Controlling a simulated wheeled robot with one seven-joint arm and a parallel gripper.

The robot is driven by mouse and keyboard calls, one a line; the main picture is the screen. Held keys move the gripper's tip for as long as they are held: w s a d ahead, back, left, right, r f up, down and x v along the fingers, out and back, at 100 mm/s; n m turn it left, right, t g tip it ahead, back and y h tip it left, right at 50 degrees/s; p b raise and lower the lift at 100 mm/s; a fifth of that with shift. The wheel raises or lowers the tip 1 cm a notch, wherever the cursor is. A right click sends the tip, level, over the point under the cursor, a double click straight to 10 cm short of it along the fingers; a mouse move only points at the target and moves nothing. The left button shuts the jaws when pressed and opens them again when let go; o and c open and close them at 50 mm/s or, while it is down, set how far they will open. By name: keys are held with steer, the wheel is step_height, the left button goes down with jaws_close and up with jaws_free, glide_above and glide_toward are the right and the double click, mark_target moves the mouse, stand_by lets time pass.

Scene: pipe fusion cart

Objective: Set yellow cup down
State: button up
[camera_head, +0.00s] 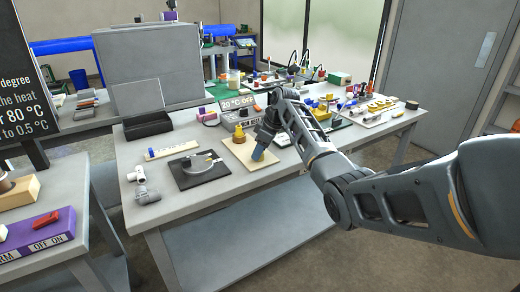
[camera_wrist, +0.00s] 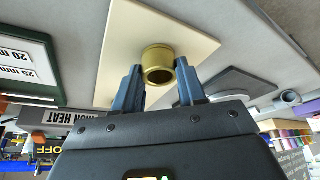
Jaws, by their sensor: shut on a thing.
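In the wrist view, the yellow cup (camera_wrist: 158,63) sits between the tips of my gripper (camera_wrist: 159,82). Its round dark opening faces the camera. The two blue fingers are closed on its sides. Behind it is the pale beige board (camera_wrist: 118,40); I cannot tell whether the cup touches it. In the head view, my gripper (camera_head: 259,152) points down over the beige board (camera_head: 283,160), and its blue fingers hide the held cup.
Left of the board is a black plate with a grey disc (camera_head: 198,166). The heater box (camera_head: 240,104) stands behind. Free table shows along the front edge.

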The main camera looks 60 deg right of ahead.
steer(key=o, duration=1.1)
steer(key=shift+f, duration=0.1)
steer(key=v, duration=1.2)
steer(key=shift+b, duration=0.35)
